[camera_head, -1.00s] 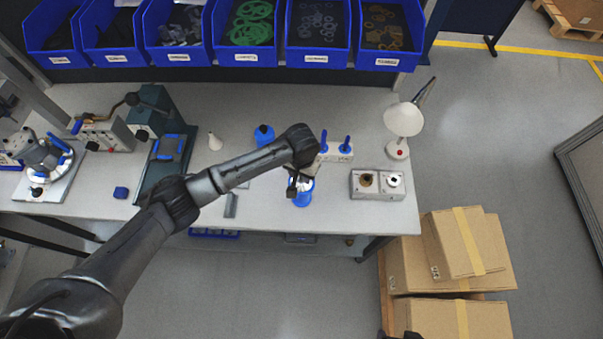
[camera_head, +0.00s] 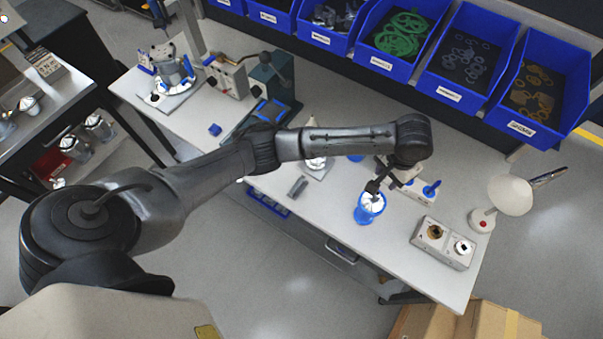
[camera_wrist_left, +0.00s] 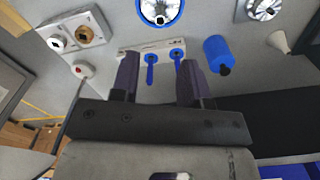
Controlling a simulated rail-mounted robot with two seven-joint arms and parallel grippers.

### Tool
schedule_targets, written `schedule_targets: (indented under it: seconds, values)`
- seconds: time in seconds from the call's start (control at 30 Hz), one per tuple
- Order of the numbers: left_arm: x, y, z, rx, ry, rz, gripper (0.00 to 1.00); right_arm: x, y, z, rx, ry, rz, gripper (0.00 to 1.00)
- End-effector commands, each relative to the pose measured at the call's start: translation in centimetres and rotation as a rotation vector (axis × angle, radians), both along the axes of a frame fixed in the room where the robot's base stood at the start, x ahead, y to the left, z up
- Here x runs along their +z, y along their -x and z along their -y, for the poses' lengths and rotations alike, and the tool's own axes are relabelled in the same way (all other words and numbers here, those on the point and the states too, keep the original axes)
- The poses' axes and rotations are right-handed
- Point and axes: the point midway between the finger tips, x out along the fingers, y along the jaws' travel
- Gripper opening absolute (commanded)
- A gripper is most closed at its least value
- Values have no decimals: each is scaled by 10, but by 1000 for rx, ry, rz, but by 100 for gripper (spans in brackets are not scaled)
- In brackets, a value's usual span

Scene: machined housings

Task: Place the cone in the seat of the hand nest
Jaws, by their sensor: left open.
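A blue round cup (camera_head: 369,210), which looks like the hand nest, stands near the front edge of the bench. A pale silvery piece (camera_head: 371,199), possibly the cone, sits in its mouth; its exact seating is not clear. The cup also shows at the top of the left wrist view (camera_wrist_left: 139,8), with the silvery piece (camera_wrist_left: 158,10) inside its blue rim. My left gripper (camera_head: 374,187) is over the cup in the head view. My right gripper is not in view.
A block with two blue-handled tools (camera_wrist_left: 165,50), a blue cylinder (camera_wrist_left: 218,52) and a two-socket box (camera_head: 443,243) are close by. A white lamp (camera_head: 508,196) stands at the right. Another silvery part (camera_head: 315,163) is partly behind my arm. Blue bins (camera_head: 455,92) line the back.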

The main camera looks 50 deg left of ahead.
Motion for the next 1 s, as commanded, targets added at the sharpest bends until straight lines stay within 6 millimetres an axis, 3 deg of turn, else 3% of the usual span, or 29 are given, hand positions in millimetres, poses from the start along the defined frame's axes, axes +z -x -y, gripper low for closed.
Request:
schedule_targets:
  seconds: [0.17,0.27,0.4,0.57,0.77,1.0]
  values:
    - [-9,8,5,-20,14,1,42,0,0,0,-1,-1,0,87]
    - [-27,27,17,-66,49,11,42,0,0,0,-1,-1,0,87]
    - [-60,71,37,-146,130,54,42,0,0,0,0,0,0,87]
    - [-88,128,45,-195,208,133,42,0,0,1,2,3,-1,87]
    - [-105,199,27,-183,224,231,42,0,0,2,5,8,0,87]
    - [-107,273,-20,-138,123,298,42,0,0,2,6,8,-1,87]
